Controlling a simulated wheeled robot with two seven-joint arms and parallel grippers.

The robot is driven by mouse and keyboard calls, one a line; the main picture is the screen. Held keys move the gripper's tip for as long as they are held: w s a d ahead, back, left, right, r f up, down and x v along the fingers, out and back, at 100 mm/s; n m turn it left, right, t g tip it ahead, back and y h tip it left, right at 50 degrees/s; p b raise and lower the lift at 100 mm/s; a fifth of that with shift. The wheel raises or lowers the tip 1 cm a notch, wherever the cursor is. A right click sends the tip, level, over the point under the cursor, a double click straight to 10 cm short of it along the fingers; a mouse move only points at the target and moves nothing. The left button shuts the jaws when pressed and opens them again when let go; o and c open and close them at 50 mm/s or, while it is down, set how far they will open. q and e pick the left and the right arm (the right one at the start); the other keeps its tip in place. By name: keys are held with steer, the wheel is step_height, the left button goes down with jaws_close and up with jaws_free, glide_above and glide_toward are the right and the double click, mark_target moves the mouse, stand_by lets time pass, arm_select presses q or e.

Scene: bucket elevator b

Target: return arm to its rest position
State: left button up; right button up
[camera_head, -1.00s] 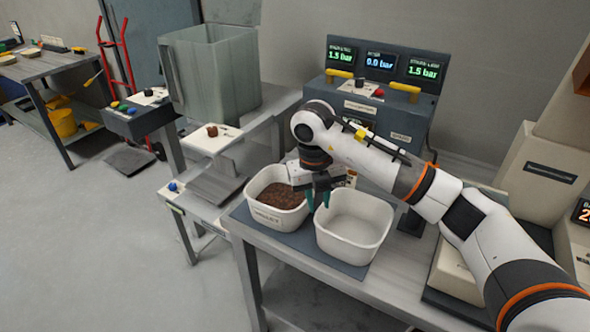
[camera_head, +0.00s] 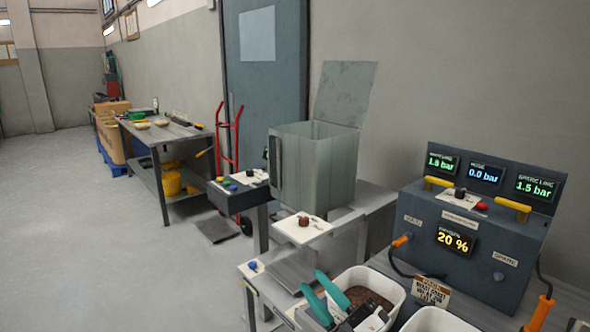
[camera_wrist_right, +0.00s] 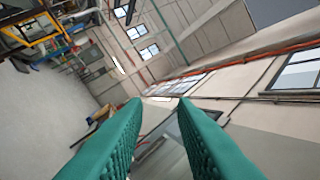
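My right gripper (camera_head: 311,280) is at the lower middle of the head view. Its two teal fingers are apart, with nothing visible between them. It is in front of the white bin (camera_head: 398,291) of brown granules and partly covers it. In the right wrist view, the fingers of this gripper (camera_wrist_right: 160,102) stand apart with an empty gap, and the camera looks out across the room to walls and windows. Most of my right arm is outside the head view. My left gripper is not in view.
A second white bin (camera_head: 440,320) is cut off at the bottom edge. A control panel (camera_head: 462,240) with lit displays stands at right. A tall grey open-topped hopper (camera_head: 335,172) stands in the middle. A workbench (camera_head: 166,133) is farther left. The floor at left is clear.

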steer(key=d+f+m+t+h, duration=0.3)
steer(key=d+f+m+h, duration=0.4)
steer(key=d+m+h, duration=0.35)
steer(key=s+d+f+m+g+h, duration=0.3)
steer(key=s+f+g, duration=0.1)
steer(key=f, duration=0.3)
steer(key=s+d+f+m+g+h, duration=0.2)
steer(key=s+f+m+g+h, duration=0.15)
steer(key=f, duration=0.25)
steer(key=s+d+f+m+g+y, duration=0.1)
steer(key=s+f+g, duration=0.4)
steer(key=s, duration=0.4)
steer(key=s+f+g+y, duration=0.1)
steer(key=s+f+g, duration=0.3)
steer(key=s, duration=0.4)
step_height(320, 180, down, 25)
steer(key=g, duration=0.2)
steer(key=s+d+f, duration=0.3)
steer(key=s+f, duration=1.4)
steer(key=shift+s+f+g+h, duration=0.25)
steer(key=shift+s+g+h, duration=0.05)
steer(key=shift+g, duration=0.15)
